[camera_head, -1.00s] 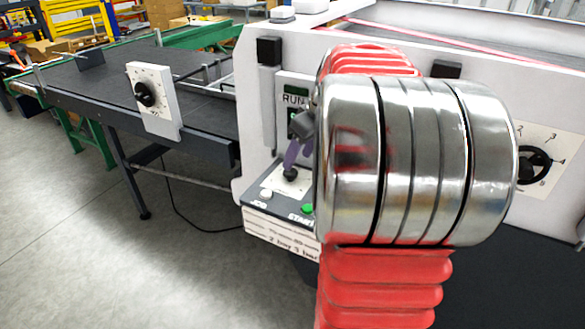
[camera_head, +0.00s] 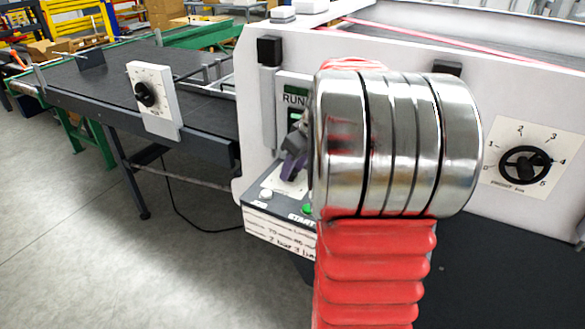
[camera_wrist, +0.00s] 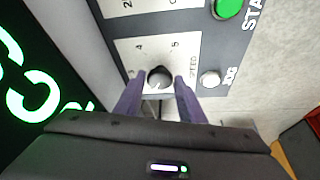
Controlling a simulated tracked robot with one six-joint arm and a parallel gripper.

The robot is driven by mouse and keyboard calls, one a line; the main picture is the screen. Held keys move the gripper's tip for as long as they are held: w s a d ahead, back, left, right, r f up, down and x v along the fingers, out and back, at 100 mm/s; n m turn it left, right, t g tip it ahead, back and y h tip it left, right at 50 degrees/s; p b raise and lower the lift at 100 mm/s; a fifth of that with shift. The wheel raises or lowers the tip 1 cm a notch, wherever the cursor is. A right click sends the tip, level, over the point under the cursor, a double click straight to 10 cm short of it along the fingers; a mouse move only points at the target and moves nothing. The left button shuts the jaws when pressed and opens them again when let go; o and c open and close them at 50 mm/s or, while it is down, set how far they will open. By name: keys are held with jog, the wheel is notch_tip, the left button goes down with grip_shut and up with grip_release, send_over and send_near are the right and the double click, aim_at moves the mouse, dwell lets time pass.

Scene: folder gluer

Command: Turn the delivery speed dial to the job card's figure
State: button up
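The delivery speed dial is a small dark round knob (camera_wrist: 159,77) on a white plate marked "SPEED", with 4 and 5 legible, in the wrist view. My gripper (camera_wrist: 158,84) has its two purple fingers on either side of the knob, open, with narrow gaps seeming to remain. In the head view my gripper (camera_head: 292,165) is over the console plate, and the knob is hidden behind it. A white card with handwriting (camera_head: 280,236) is on the console front; its figures are too small to read surely.
A green START button (camera_wrist: 228,7) and a white JOG button (camera_wrist: 210,78) sit close to the dial. A front dial (camera_head: 525,165) is at the right and another dial (camera_head: 146,94) on the conveyor side. A lit RUN display (camera_head: 295,95) stands behind the console.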

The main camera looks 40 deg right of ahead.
jog(key=c, duration=0.6)
jog(key=shift+a, duration=0.15)
